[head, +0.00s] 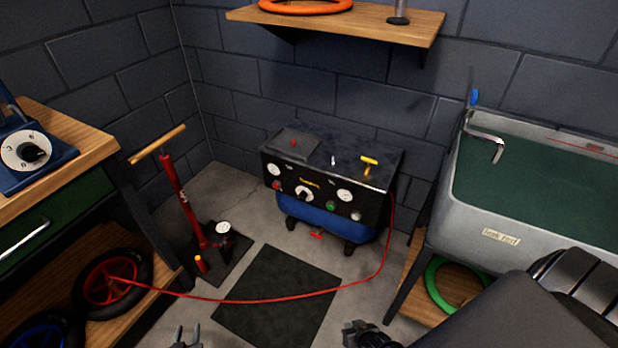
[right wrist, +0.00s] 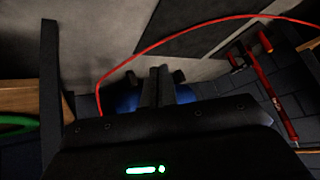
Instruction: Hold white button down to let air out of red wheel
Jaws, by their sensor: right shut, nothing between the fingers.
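The compressor (head: 325,185) stands on the floor against the back wall, a blue tank under a black panel. A small pale button (head: 356,215), seemingly the white one, is at the panel's lower right, beside a green button (head: 330,205). The red wheel (head: 106,282) with black tyre is on the lower shelf at left. A red hose (head: 260,301) runs from it to the compressor's right side. My left gripper (head: 186,338) is at the bottom edge, its fingertips apart. My right gripper (head: 362,330) is shut and empty, in front of and below the panel; it shows in the right wrist view (right wrist: 158,80).
A red floor pump (head: 182,205) with wooden handle stands left of the compressor. A grey sink (head: 480,225) is at right, with a green ring (head: 440,295) below it. A dark mat (head: 275,300) covers the floor in front; the space above it is clear except for the hose.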

